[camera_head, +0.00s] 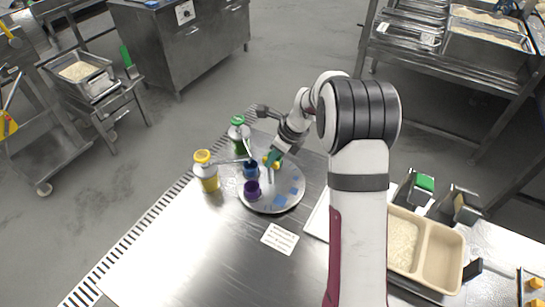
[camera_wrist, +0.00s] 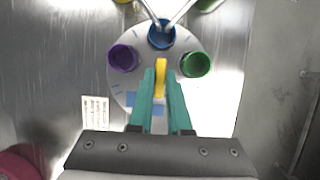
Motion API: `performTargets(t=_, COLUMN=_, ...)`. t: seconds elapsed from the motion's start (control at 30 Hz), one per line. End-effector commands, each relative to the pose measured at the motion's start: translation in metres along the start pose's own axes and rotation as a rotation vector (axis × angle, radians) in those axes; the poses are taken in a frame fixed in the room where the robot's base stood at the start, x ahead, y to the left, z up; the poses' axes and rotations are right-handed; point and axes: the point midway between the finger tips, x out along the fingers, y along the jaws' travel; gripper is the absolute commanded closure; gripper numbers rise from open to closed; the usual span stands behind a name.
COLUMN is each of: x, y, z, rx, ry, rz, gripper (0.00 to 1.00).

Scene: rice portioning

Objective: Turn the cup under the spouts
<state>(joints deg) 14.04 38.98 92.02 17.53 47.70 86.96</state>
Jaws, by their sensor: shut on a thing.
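A grey round turntable (camera_head: 262,208) stands on the steel table, with blue patches on its top. It carries a purple cup (camera_head: 252,189), a blue cup (camera_head: 250,170) and a green cup (camera_wrist: 195,64). Two thin spouts, from a yellow-capped bottle (camera_head: 207,172) and a green-capped bottle (camera_head: 239,134), meet over the blue cup, which sits at the top in the wrist view (camera_wrist: 161,36). My gripper (camera_wrist: 160,75) has teal fingers shut on a yellow handle (camera_wrist: 160,72) on the turntable. The green cup is not clearly seen in the head view.
A printed card (camera_head: 280,238) lies on the table in front of the turntable. A beige divided tray (camera_head: 442,258) with rice stands to the right, beyond my arm. A slotted strip (camera_head: 140,232) runs along the table's left edge. The front left of the table is clear.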

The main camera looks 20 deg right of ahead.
Motion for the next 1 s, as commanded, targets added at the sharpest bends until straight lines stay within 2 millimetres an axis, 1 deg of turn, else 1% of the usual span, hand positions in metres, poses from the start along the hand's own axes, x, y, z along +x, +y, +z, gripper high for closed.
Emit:
performTargets(t=0.47, x=-0.0006, y=0.0006, z=-0.0004, rx=0.031, ry=0.001, rz=-0.012, gripper=1.0)
performTargets(t=1.0, x=-0.0003, y=0.0022, z=0.0, rx=0.255, ry=0.0, rz=-0.105, gripper=1.0)
